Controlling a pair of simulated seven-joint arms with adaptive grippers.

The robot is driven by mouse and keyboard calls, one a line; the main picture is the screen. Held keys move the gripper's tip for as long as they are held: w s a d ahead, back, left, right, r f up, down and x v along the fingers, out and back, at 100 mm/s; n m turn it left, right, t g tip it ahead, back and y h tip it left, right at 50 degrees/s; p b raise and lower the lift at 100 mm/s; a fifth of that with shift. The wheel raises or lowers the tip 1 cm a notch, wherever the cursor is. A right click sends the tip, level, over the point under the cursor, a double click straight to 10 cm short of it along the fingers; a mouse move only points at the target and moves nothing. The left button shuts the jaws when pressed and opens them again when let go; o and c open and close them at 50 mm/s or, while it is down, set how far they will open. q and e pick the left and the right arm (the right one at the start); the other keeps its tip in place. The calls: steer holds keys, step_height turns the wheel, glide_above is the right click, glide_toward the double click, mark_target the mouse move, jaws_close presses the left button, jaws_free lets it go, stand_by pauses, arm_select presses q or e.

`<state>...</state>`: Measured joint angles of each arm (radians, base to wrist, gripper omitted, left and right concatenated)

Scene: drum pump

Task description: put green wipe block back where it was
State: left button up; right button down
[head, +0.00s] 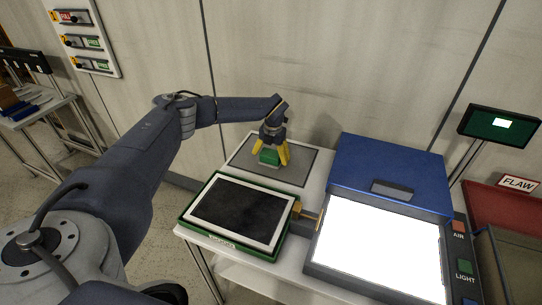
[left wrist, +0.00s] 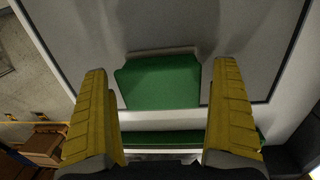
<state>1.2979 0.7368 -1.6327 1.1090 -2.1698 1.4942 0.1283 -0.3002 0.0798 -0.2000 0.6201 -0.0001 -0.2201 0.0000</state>
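The green wipe block (head: 269,157) sits on the grey mat (head: 240,158) at the back of the white table. It also shows in the left wrist view (left wrist: 160,82), lying flat against the grey surface. My left gripper (head: 270,164) points down over the block with its yellow fingers apart. In the left wrist view the fingers (left wrist: 162,75) are spread wide to either side of the block, with a clear gap on the right, so it looks open. I cannot tell how far the fingertips are above the mat. My right gripper is not in view.
A green tray with a dark panel in a white frame (head: 284,212) stands in front of the mat. A lit light box with a blue lid (head: 390,170) is to the right. A red FLAW bin (head: 490,205) and small monitor (head: 500,125) are farther right. The wall is close behind.

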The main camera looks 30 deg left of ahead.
mark_target(273, 154)
arm_select(q)
steer(key=r, duration=0.8)
steer(key=d+r, duration=0.1)
steer(key=r, duration=0.3)
steer(key=shift+s+r, duration=0.15)
steer(key=shift+s, duration=0.05)
stand_by(1.9)
stand_by(0.4)
